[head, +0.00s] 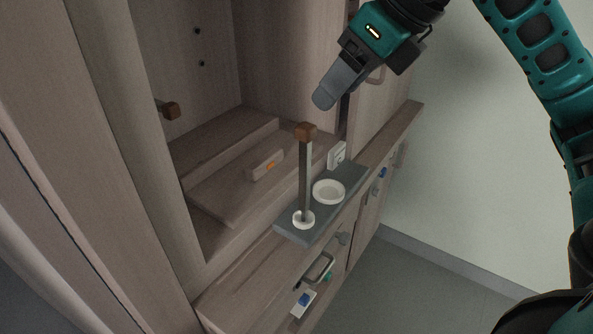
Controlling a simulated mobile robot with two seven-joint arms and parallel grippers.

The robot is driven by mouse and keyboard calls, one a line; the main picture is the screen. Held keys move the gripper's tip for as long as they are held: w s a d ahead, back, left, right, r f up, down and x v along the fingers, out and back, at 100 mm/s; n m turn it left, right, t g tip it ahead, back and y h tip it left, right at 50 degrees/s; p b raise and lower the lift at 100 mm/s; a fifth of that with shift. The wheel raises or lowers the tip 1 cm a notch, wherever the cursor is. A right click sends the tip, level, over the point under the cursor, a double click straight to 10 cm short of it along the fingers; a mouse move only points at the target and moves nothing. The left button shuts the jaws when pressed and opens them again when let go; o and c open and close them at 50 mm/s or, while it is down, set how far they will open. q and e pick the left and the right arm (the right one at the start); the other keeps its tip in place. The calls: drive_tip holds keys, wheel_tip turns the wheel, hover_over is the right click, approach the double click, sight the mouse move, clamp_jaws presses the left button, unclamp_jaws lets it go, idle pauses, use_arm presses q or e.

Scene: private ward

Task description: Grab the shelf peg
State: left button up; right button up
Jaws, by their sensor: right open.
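A small brown wooden block (306,131), which looks like a shelf peg, sits on top of a thin upright post (305,180). The post stands in a white round base (303,219) on a grey tray (292,234). A similar brown peg (171,110) sticks out of the cabinet's left inner side. My right gripper (324,100) is open and empty, above and slightly right of the block on the post, apart from it. Its fingers are seen nearly side on, so one mostly hides the other. My left gripper is not in view.
The floor at right is clear.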

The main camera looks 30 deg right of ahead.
sight(302, 143)
drive_tip(key=b+x, duration=0.1)
drive_tip(key=x, duration=0.6)
drive_tip(key=shift+f, duration=0.25)
drive_tip(key=f, duration=0.1)
drive_tip(key=w+a+f+b, duration=0.1)
drive_tip(key=f, duration=0.2)
drive_tip(key=shift+w+a+f+b, duration=0.2)
drive_tip(key=shift+a+f+b, duration=0.05)
drive_tip(key=shift+f+b, duration=0.1)
drive_tip(key=shift+w+f, duration=0.1)
drive_tip(key=shift+w, duration=0.05)
